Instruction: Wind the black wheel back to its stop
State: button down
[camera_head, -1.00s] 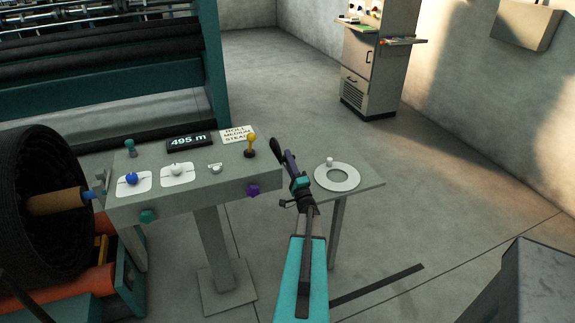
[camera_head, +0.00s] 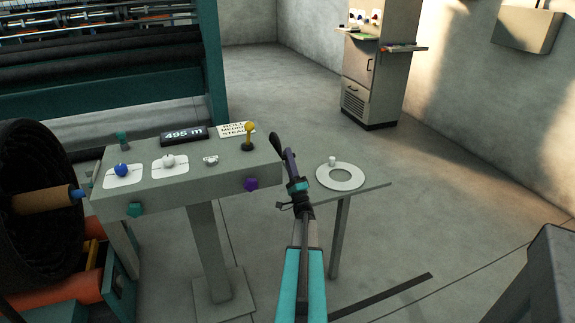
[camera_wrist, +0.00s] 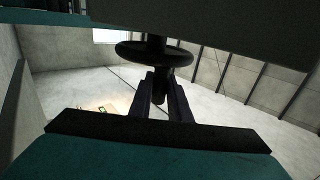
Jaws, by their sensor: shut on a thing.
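The black wheel (camera_head: 274,144) is at the right end of the grey control console (camera_head: 190,180), seen nearly edge-on in the head view. In the wrist view the wheel (camera_wrist: 152,53) is a dark disc just beyond my fingertips, under the console's body. My gripper (camera_head: 289,163) reaches up to it from below and right. In the wrist view my gripper (camera_wrist: 162,82) has its two fingers on either side of the wheel's short dark handle, shut on it. The wheel's stop is not visible.
The console carries a "495 m" display (camera_head: 184,135), a yellow-topped lever (camera_head: 248,136), a blue knob (camera_head: 122,170) and a purple knob (camera_head: 251,184). A black netting roll (camera_head: 30,225) is at left.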

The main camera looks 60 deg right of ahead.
jog(key=shift+d+f+h+b, duration=0.25)
jog(key=shift+f+h+b, duration=0.15)
jog(key=shift+b, duration=0.5)
